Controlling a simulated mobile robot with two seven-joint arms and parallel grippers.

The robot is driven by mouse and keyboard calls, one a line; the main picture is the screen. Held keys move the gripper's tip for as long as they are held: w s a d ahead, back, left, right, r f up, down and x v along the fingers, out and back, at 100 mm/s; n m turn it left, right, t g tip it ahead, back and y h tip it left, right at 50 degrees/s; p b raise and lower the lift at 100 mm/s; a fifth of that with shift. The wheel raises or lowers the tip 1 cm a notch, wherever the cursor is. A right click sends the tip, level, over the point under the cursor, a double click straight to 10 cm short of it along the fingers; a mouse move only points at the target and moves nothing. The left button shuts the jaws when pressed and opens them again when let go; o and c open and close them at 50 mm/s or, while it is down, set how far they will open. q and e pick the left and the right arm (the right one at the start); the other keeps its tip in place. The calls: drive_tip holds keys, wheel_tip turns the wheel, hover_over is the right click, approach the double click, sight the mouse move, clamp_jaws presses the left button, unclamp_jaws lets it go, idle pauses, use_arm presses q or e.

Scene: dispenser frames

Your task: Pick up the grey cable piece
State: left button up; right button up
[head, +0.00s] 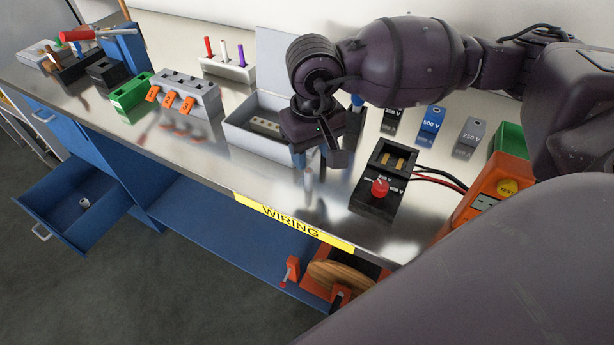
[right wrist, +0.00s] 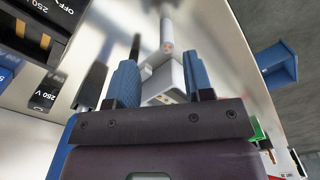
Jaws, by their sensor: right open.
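The grey cable piece (head: 308,179) is a small, pale grey cylinder near the front edge of the shiny worktop. In the right wrist view the grey cable piece (right wrist: 167,32) shows beyond the fingertips, roughly in line with the gap between them. My right gripper (head: 312,160) has blue fingers and points down just behind and above the piece. In the right wrist view the right gripper (right wrist: 160,72) is open, with nothing held between its fingers. My left gripper is not in view.
A grey open box (head: 247,139) stands left of the right gripper. A black unit with a red knob (head: 380,187) stands to the right. Voltage blocks (head: 432,122) stand behind it. A yellow WIRING label (head: 290,219) marks the front edge. An open blue drawer (head: 75,207) juts out at left.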

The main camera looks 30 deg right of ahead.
sight(308, 170)
drive_tip(key=shift+a+f, duration=0.2)
drive_tip(key=shift+f, duration=1.5)
drive_tip(key=shift+a+f, duration=0.2)
drive_tip(key=shift+f, duration=1.5)
clamp_jaws()
